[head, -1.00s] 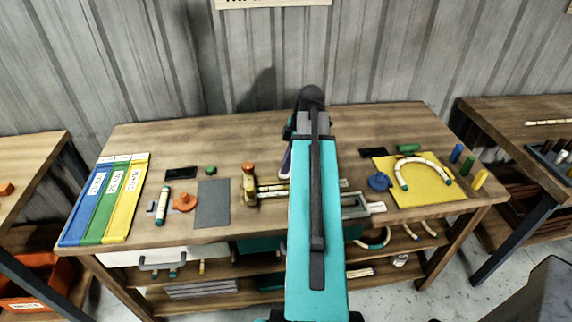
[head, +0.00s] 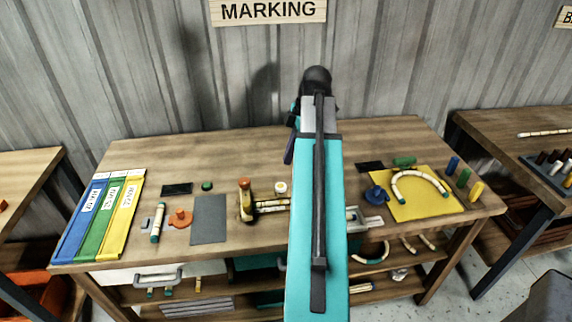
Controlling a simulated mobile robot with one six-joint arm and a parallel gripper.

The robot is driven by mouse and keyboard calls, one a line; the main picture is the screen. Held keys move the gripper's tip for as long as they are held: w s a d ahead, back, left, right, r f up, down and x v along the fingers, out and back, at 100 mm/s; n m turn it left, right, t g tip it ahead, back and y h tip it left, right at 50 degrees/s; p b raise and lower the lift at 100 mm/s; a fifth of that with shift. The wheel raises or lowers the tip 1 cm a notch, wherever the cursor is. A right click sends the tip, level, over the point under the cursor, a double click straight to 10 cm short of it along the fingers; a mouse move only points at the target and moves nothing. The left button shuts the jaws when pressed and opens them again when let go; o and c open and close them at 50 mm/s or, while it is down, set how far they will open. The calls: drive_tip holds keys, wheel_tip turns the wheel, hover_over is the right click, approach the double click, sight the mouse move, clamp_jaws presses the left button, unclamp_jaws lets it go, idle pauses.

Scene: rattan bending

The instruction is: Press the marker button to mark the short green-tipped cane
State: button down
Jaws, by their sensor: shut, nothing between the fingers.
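A short cane with green tips (head: 158,223) lies on the left of the table, beside the orange knob-shaped piece (head: 180,218). A small green button-like piece (head: 207,186) sits behind, next to a black panel (head: 177,189). A round white-and-yellow piece (head: 281,187) stands mid-table, behind some canes (head: 271,206) and right of an upright wooden piece with an orange top (head: 246,198). I cannot tell for sure which of these is the marker button. My gripper (head: 289,153) is shut and empty, above the table behind the white-and-yellow piece, partly hidden by my teal arm.
Blue, green and yellow labelled trays (head: 128,210) fill the left end, with a grey mat (head: 209,220) further right. A yellow mat (head: 405,209) at right holds a bent cane (head: 421,173), with a blue knob-shaped piece (head: 376,194) beside it. The table's back strip is mostly clear.

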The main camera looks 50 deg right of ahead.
drive_tip(key=shift+b+v, duration=0.3)
drive_tip(key=shift+v, duration=1.2)
drive_tip(key=shift+r, duration=0.1)
